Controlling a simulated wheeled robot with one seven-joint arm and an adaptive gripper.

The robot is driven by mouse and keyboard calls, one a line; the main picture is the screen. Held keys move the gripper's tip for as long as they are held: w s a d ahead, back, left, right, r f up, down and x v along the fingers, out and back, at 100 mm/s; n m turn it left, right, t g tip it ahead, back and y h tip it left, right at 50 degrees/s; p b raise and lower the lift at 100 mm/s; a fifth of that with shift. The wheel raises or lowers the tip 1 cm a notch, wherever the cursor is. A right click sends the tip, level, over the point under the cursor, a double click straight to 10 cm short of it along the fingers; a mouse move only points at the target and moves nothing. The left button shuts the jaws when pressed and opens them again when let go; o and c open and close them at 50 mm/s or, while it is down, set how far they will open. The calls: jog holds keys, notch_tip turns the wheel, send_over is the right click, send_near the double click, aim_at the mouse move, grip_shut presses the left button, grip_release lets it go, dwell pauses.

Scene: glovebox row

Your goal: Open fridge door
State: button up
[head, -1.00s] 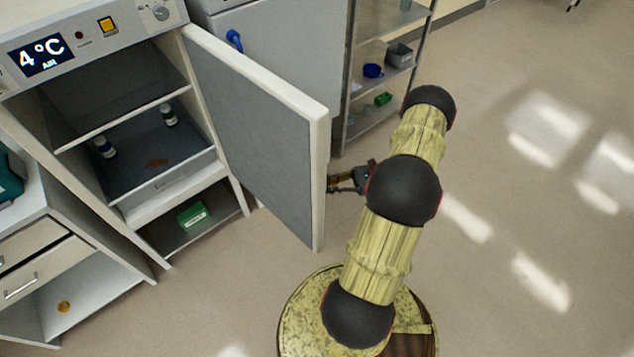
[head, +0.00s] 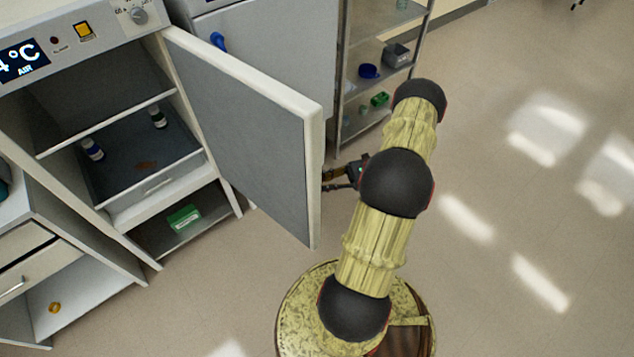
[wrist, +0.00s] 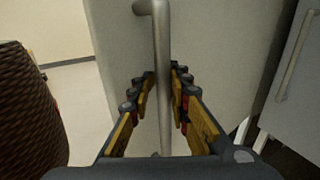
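The fridge (head: 150,205) stands at the left of the head view with a 4°C display. Its door (head: 245,140) is swung well open, so the shelves inside show. My gripper (head: 338,180) is at the outer face of the door, near its free edge, partly hidden by my arm. In the wrist view the vertical metal door handle (wrist: 162,40) runs between the two fingers of my gripper (wrist: 162,74). The fingers are closed in on the bar from both sides, with little or no gap.
Small bottles (head: 157,118) stand inside the fridge, and a green box (head: 184,217) lies in the bottom space. A grey cabinet (head: 280,45) and an open shelf rack (head: 385,70) stand behind the door. A drawer unit (head: 60,255) is at the left. The floor to the right is clear.

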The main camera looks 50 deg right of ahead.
jog(key=o, duration=0.3)
jog(key=v, duration=1.2)
jog(key=shift+r, duration=0.1)
jog(key=shift+d, duration=0.1)
dwell(0.4)
